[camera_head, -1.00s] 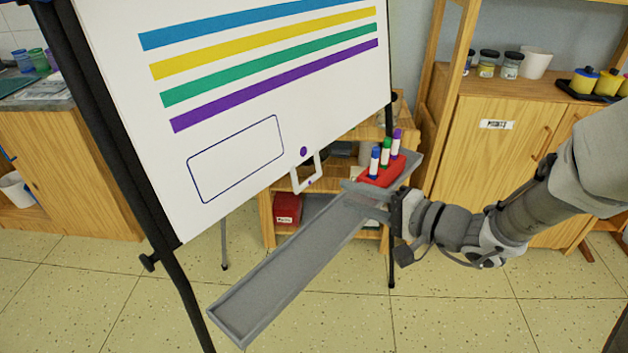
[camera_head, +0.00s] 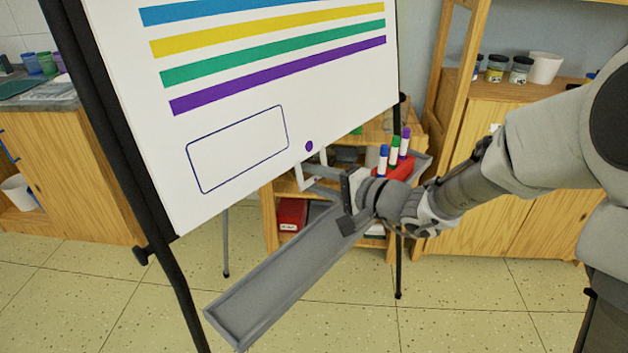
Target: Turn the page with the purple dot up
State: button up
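The white page (camera_head: 235,122) hangs on an easel on the left, with blue, yellow, green and purple stripes and an outlined empty rectangle. A pale loop-like tab (camera_head: 324,156) hangs at the bottom edge just below the dot, partly hidden by my gripper. My gripper (camera_head: 318,178) is at this tab, in front of the easel tray, with its fingers seeming apart. Whether a finger touches the tab or passes through it cannot be told.
The grey easel tray (camera_head: 275,275) slopes below the page and my gripper. At its right end a red holder (camera_head: 393,168) carries blue, green and purple markers close behind my wrist. Wooden cabinets (camera_head: 545,120) with jars stand at the back right. Tiled floor is clear in front.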

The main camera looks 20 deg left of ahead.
grip_shut()
jog(key=r+v, duration=0.1)
jog(key=v, duration=0.8)
jog(key=shift+d, duration=0.15)
jog(key=shift+w+r, duration=0.1)
jog(key=shift+r, duration=0.05)
dwell(0.3)
jog(key=s+d+r+p, duration=0.2)
jog(key=s+d+r, duration=0.1)
jog(key=d, duration=0.4)
jog(key=shift+d+r, duration=0.3)
jog(key=shift+r, duration=0.5)
